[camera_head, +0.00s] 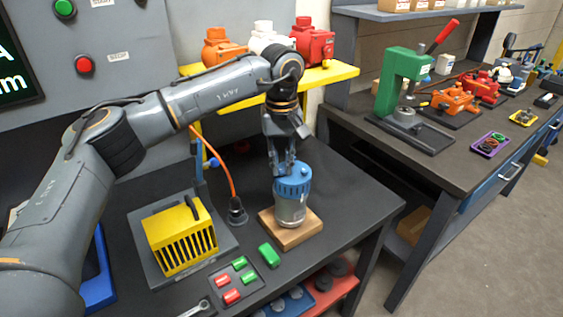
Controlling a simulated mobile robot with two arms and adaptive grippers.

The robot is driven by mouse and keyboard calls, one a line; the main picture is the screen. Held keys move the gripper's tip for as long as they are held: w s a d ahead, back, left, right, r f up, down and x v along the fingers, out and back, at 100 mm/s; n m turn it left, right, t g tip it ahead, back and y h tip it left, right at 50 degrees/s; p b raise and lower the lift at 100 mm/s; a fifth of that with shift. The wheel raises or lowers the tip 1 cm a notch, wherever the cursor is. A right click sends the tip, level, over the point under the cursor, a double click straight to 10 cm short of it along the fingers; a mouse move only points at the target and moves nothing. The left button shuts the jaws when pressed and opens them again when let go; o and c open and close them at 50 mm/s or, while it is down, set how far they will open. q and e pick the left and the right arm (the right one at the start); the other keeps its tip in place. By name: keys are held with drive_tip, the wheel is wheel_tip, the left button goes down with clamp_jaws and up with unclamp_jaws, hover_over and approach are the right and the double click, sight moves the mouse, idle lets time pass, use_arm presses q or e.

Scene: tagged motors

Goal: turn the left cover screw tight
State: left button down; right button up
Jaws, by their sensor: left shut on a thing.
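A motor with a blue cover (294,187) and a grey metal body (290,211) stands upright on a wooden block (291,236) on the dark bench. My left gripper (282,171) comes down from above onto the left part of the cover's top. Its fingers point down and are shut on the left cover screw, which they hide. I cannot tell how far the screw is in. A small blue knob, perhaps another screw, shows on the cover's top right of the fingers. My right gripper is not in view.
A yellow ribbed box (181,238) stands left of the motor. A green block (269,255) and a tray of red and green pieces (236,282) lie in front. An orange cable (228,172) stands close left. Orange, white and red motors sit on a yellow shelf (338,74) behind.

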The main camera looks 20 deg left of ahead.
sight(281, 170)
use_arm(q)
drive_tip(key=shift+w+r, duration=0.1)
drive_tip(key=shift+r, duration=0.15)
drive_tip(key=c, duration=1.4)
unclamp_jaws()
drive_tip(key=shift+o, duration=0.4)
drive_tip(key=shift+f, duration=0.1)
wheel_tip(281, 170, up, 12)
drive_tip(key=shift+s, duration=0.2)
